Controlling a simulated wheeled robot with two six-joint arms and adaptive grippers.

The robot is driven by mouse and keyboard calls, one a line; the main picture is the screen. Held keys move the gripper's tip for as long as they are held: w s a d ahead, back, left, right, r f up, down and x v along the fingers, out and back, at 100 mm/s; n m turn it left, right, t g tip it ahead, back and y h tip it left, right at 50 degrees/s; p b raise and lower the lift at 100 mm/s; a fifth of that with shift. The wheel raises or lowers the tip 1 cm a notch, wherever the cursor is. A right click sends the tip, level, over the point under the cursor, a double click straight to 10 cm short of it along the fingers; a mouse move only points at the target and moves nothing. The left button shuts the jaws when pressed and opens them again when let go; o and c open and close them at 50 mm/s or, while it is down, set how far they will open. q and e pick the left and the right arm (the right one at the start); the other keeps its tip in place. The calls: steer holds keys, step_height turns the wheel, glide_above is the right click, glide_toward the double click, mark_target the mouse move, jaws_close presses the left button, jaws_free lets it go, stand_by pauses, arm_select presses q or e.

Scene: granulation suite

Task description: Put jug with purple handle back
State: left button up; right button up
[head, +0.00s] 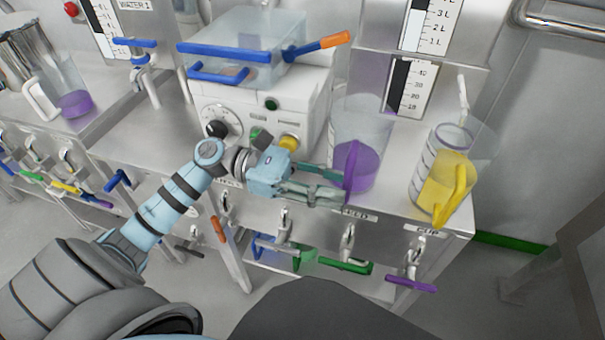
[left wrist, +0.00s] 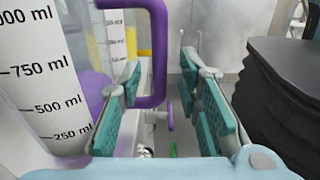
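The jug with the purple handle (head: 366,128) is clear, holds purple liquid and stands upright on the steel bench, right of the white machine. Its purple handle (head: 349,166) faces my left gripper (head: 341,186). That gripper is open, with its two teal-padded fingers pointing right at the handle. In the left wrist view, the handle (left wrist: 158,52) shows between the open fingers (left wrist: 163,76), nearer the left finger. I cannot tell whether a finger touches it. The jug's millilitre scale (left wrist: 45,75) shows at the left. My right gripper is not in view.
A jug with a yellow handle (head: 451,187) stands close to the right, near the bench's front corner. The white machine (head: 262,100) with a dial and clear lidded box is behind my left wrist. Valves with coloured levers (head: 345,264) hang below the bench edge. Another jug (head: 58,75) stands far left.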

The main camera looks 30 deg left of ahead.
arm_select(q)
steer(key=v, duration=0.9)
steer(key=shift+a+p, duration=0.3)
steer(key=shift+a, duration=0.05)
